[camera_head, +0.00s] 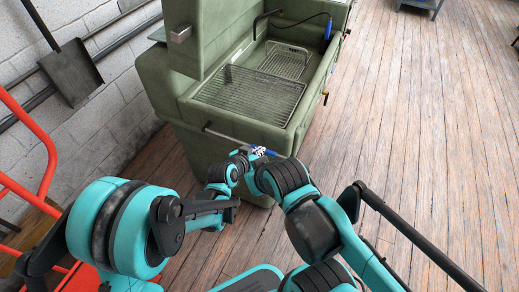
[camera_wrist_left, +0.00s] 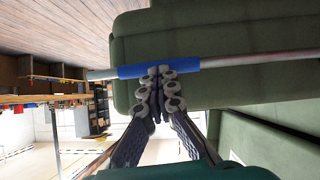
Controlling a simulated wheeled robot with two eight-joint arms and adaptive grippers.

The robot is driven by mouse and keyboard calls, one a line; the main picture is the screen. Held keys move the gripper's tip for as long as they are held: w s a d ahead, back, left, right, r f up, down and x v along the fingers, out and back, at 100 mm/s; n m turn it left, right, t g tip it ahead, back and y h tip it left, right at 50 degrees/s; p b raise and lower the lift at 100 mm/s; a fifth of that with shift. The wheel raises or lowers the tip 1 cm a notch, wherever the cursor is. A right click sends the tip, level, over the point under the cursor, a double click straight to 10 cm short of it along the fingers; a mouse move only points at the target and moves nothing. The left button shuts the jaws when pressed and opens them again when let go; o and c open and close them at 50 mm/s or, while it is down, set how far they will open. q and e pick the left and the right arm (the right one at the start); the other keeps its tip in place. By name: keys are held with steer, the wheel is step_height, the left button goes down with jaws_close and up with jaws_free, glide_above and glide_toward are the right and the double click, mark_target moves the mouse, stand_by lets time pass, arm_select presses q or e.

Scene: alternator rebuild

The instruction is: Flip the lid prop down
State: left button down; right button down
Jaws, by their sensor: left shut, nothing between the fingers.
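The lid prop (camera_head: 224,136) is a grey rod with a blue sleeve, lying across the front of the green washer cabinet (camera_head: 190,125). In the left wrist view the rod (camera_wrist_left: 230,63) runs almost level across the picture, its blue sleeve (camera_wrist_left: 131,71) left of centre. The cabinet's lid (camera_head: 205,40) stands raised. My left gripper (camera_head: 257,152) is at the blue sleeve; in the left wrist view its fingertips (camera_wrist_left: 160,71) are together and overlap the sleeve, with nothing between them. I cannot tell whether they touch it.
Wire racks (camera_head: 250,95) lie in the cabinet's basin, with a black hose (camera_head: 300,20) at its far end. A red frame (camera_head: 45,150) stands at the left, and a shovel (camera_head: 70,70) rests against the brick wall.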

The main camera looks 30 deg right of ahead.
stand_by(0.4)
arm_select(q)
step_height(320, 180, up, 10)
stand_by(0.5)
stand_by(0.3)
steer(key=s+a+r+n+t+y, duration=0.1)
steer(key=a+r+n+y, duration=0.1)
steer(key=a, duration=1.1)
steer(key=s+a+r+n+y, duration=0.1)
steer(key=a+r+n+y, duration=0.15)
steer(key=a, duration=1.05)
steer(key=s+a+f+n+y, duration=0.1)
steer(key=s+a+n+y, duration=0.1)
steer(key=s+a, duration=0.4)
steer(key=s+a+f+n+y, duration=0.2)
steer(key=s+a, duration=0.4)
steer(key=a, duration=0.7)
steer(key=shift+f+n+g+y, duration=0.2)
steer(key=shift+n+g+y, duration=0.1)
steer(key=shift+n+y, duration=0.25)
